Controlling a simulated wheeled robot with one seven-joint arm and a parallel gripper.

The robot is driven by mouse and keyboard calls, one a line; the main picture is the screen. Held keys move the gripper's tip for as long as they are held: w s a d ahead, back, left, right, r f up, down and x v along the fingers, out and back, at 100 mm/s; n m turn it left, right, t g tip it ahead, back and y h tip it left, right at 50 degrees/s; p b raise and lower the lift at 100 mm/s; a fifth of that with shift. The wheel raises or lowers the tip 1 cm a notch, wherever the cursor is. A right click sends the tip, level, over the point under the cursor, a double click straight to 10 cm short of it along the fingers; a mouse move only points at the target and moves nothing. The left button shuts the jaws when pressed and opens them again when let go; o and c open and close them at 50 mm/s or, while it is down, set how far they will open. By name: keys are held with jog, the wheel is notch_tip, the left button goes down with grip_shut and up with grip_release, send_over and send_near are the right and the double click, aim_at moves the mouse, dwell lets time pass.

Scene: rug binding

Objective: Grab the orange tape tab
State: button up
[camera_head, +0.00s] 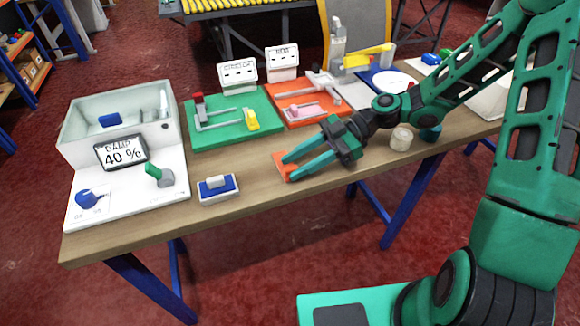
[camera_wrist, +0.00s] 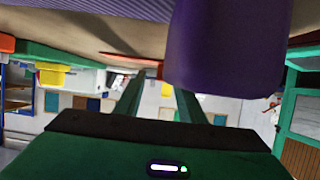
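The orange tape tab (camera_head: 279,164) is a small flat orange piece at the front part of the wooden table, partly covered by my fingers in the head view. My gripper (camera_head: 287,168) has its two green fingers spread apart, reaching left and low over the table, with the tips at the tab. In the wrist view the fingers (camera_wrist: 160,92) also stand apart, with nothing clearly held between them. I cannot tell whether a finger touches the tab.
A blue-and-white block (camera_head: 218,189) lies left of my gripper. A green board (camera_head: 222,140) and an orange board (camera_head: 322,121) with fixtures stand behind. A white basin station (camera_head: 82,196) is at left. A cream roll (camera_head: 401,138) stands near my arm. A purple shape (camera_wrist: 225,45) fills much of the wrist view.

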jog(key=shift+s+a+f, duration=0.15)
jog(key=shift+a+f, duration=0.05)
jog(key=shift+a, duration=0.25)
grip_shut()
jog(key=shift+r, duration=0.1)
